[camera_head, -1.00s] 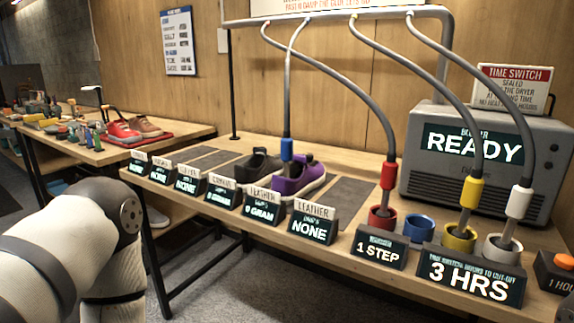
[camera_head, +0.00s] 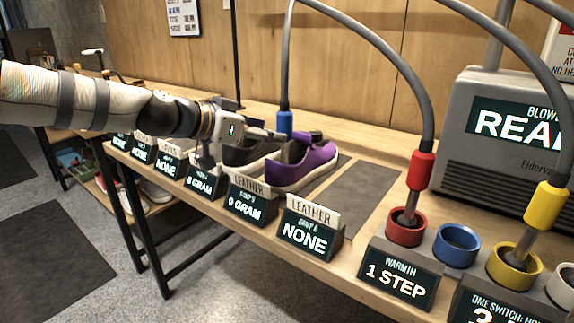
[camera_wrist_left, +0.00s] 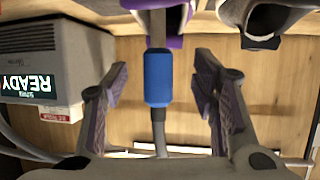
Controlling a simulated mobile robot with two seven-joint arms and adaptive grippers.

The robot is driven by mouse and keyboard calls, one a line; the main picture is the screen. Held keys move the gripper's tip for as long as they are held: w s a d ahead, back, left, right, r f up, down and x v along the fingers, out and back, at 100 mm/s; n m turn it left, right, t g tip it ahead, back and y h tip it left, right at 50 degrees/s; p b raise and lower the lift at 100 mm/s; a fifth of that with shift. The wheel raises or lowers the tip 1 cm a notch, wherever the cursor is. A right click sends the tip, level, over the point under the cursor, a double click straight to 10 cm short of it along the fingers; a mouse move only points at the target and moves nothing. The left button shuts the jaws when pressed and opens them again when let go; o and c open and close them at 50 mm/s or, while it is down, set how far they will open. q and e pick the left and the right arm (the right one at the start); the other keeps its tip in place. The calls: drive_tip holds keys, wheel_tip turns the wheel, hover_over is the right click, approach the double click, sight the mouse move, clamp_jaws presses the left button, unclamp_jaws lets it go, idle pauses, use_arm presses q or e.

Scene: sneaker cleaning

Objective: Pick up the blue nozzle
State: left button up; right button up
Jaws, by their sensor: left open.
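The blue nozzle (camera_head: 284,124) hangs at the end of a grey hose, its tip down at the purple sneaker (camera_head: 303,166). It also shows in the left wrist view (camera_wrist_left: 158,78), upside down there, between my open fingers. My left gripper (camera_head: 270,134) has reached in from the left at the nozzle's height. In the left wrist view its two fingers (camera_wrist_left: 162,85) stand on either side of the nozzle with a gap on each side. Part of the nozzle's tip is hidden by the sneaker. My right gripper is not in view.
A dark sneaker (camera_head: 248,152) stands left of the purple one. A red nozzle (camera_head: 420,170) and a yellow nozzle (camera_head: 546,203) sit over their cups, with an empty blue cup (camera_head: 456,246) between. Label stands, including a LEATHER stand (camera_head: 312,228), line the table's front edge. The grey blower (camera_head: 500,130) stands behind.

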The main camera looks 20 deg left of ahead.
sight(279, 130)
use_arm(q)
drive_tip(key=x, duration=0.5)
drive_tip(key=shift+w+d+r+b, duration=0.25)
drive_tip(key=shift+w+d+b, duration=0.05)
drive_tip(key=shift+w+d, duration=0.1)
drive_tip(key=shift+r, duration=0.1)
drive_tip(key=shift+c, duration=0.6)
clamp_jaws()
